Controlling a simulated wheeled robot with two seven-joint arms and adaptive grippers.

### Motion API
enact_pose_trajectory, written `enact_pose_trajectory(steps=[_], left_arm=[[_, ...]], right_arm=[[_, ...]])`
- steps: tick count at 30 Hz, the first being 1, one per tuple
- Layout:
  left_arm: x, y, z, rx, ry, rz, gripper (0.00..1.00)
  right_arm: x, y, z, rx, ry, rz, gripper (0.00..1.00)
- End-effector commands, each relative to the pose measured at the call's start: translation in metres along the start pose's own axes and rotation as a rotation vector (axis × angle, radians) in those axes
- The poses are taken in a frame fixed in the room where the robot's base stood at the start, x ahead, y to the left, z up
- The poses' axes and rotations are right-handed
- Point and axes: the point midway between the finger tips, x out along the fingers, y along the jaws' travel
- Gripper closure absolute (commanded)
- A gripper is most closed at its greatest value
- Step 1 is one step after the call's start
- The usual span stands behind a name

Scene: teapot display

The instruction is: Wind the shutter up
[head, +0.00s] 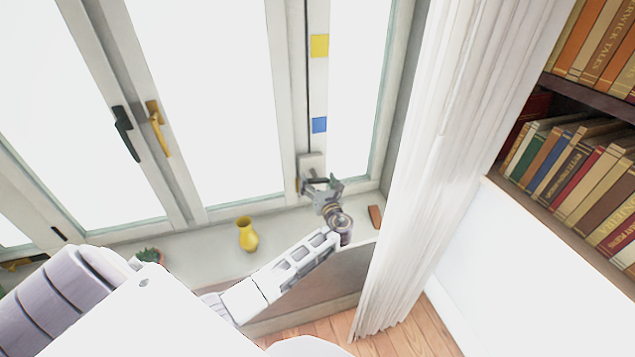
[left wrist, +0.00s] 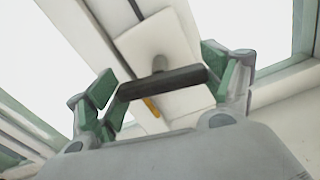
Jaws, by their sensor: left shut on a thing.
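A pale winder box (head: 311,161) is fixed low on the window post, and it fills the upper middle of the left wrist view (left wrist: 160,45). A dark crank handle (left wrist: 163,82) stands out from it. My left gripper (head: 319,186) is at the box, shut on the crank handle. In the left wrist view its green finger pads (left wrist: 162,86) are at the two ends of the dark bar. A dark cord (head: 307,90) runs up the post from the box. No shutter slats can be made out in the bright panes. My right gripper is not in view.
Yellow (head: 319,46) and blue (head: 319,125) squares mark the post. A yellow vase (head: 247,234) and a potted plant (head: 148,255) stand on the sill, left of my arm. A white curtain (head: 420,160) hangs close on the right, with a bookshelf (head: 560,105) beyond.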

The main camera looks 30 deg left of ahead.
Motion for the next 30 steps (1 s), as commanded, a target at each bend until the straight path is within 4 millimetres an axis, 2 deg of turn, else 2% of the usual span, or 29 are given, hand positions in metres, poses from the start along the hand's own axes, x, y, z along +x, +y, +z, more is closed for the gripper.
enact_pose_trajectory(steps=[1,10,26,27,30], left_arm=[[-0.0016,-0.0006,-0.0046,0.035,0.007,-0.002,0.42],[-0.0021,-0.001,-0.0049,0.169,0.007,-0.003,0.42],[-0.0022,-0.0008,-0.0056,0.201,0.008,-0.003,0.42],[-0.0022,-0.0008,-0.0057,0.201,0.008,-0.003,0.17],[-0.002,-0.0007,-0.0052,0.2,0.007,-0.003,0.04]], right_arm=[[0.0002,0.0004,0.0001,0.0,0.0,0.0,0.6],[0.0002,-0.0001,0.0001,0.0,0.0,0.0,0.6],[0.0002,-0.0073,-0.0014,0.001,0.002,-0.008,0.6],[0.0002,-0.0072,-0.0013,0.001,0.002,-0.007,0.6],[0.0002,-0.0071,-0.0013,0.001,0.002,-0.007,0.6]])
